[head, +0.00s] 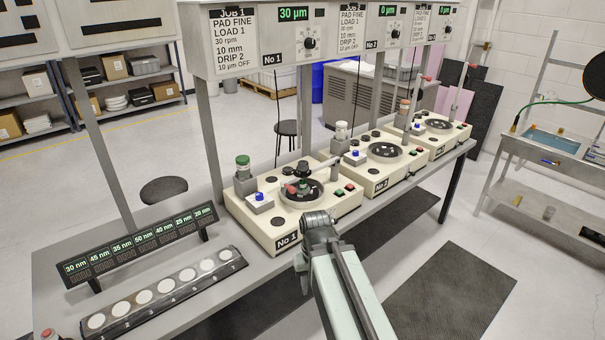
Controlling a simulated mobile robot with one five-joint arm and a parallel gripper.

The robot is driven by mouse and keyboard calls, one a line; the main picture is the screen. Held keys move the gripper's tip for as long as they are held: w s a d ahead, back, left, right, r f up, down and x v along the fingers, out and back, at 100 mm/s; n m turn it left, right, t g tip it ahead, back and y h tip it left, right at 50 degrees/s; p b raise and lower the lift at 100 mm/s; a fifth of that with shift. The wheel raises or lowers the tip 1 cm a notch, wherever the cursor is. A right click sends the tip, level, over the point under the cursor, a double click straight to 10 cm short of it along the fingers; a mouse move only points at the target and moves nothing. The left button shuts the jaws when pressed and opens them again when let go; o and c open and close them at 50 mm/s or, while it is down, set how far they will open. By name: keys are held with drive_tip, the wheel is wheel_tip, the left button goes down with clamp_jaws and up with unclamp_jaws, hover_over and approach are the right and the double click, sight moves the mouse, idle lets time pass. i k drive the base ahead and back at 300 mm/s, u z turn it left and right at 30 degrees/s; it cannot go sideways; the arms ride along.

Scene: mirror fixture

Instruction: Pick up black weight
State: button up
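In the head view, small black discs that may be black weights lie on the cream deck of machine No 1 (318,208). One disc (278,221) is at its front left and another (270,180) is at its back left.
Machines No 2 (371,176) and No 3 (446,146) stand further along the bench. Posts (209,145) and control boxes stand above the bench. A stool (163,189) is behind.

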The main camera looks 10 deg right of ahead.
sight(301, 169)
drive_tip(key=u, duration=1.4)
drive_tip(key=i, duration=0.6)
drive_tip(key=u, duration=0.05)
